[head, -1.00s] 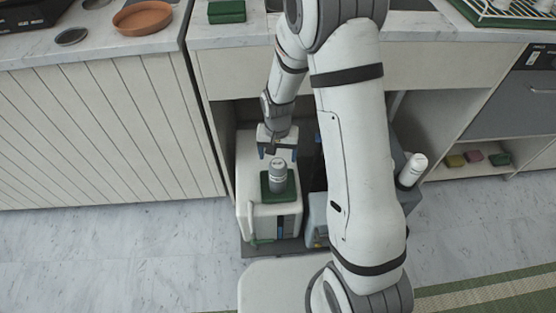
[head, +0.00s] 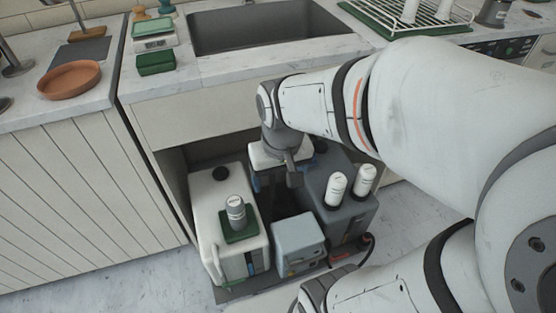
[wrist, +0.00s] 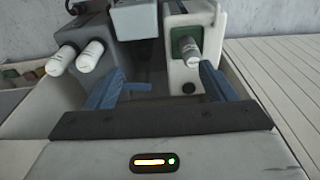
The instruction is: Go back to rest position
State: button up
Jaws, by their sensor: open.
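My gripper (head: 277,184) hangs from my bent arm in the head view, pointing down over the gap between a white box-shaped unit (head: 208,215) and a dark grey one (head: 345,205). In the wrist view its two blue fingers (wrist: 161,76) stand wide apart with nothing between them. The grey bottle (head: 236,212) stands upright on a green pad (head: 240,236) on top of the white unit, apart from my gripper. My arm fills much of the right side of the head view and hides part of the counter.
Two white bottles (head: 335,190) stand on the dark grey unit. A small grey-blue box (head: 298,245) sits between the units. The cabinet walls close in around them. Above are the sink (head: 262,33), a terracotta dish (head: 69,80) and a drying rack (head: 425,14). Floor is clear at lower left.

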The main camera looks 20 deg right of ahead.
jog(key=shift+s+d+r, duration=0.2)
jog(key=shift+s+r, duration=0.05)
jog(key=shift+s, duration=0.4)
jog(key=shift+s+d+r, duration=0.2)
jog(key=shift+s+r, duration=0.05)
jog(key=shift+s, duration=0.35)
notch_tip(320, 180, up, 21)
jog(key=t+p, duration=0.1)
jog(key=p, duration=1.8)
jog(key=shift+d, duration=0.1)
